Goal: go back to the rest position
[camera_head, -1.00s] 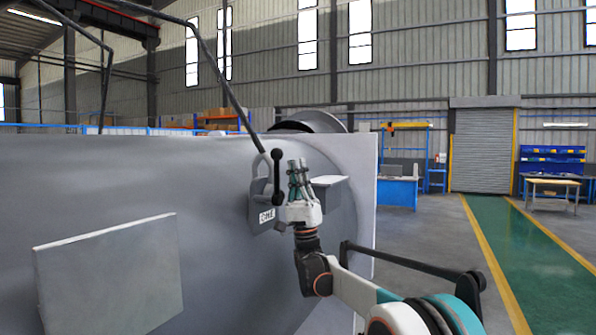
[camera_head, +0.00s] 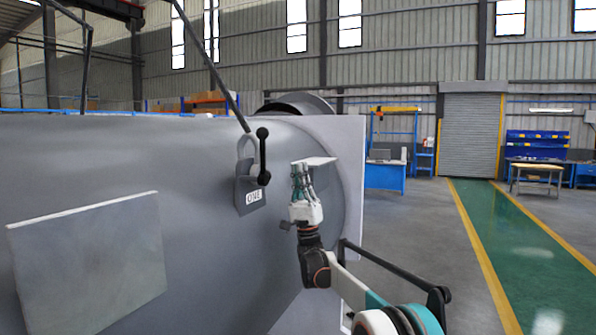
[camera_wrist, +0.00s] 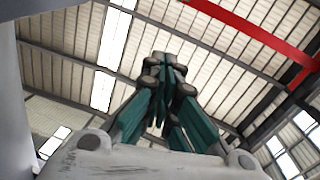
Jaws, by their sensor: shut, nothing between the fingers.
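My gripper (camera_head: 300,172) points upward in front of the large grey flanged shell (camera_head: 215,165), near its right side. Its fingers are shut with nothing between them. In the wrist view the green fingers of my gripper (camera_wrist: 162,62) come together at the tips, with the hall roof behind. A dark bar with ball ends (camera_head: 263,157) stands at the lug.
A flat grey plate (camera_head: 88,262) stands out from the shell at lower left. A light ledge (camera_head: 322,162) shows behind my gripper. A dark rail (camera_head: 395,274) lies beside my arm. Open floor with a green lane (camera_head: 510,240) is at right. A blue bench (camera_head: 385,175) stands farther back.

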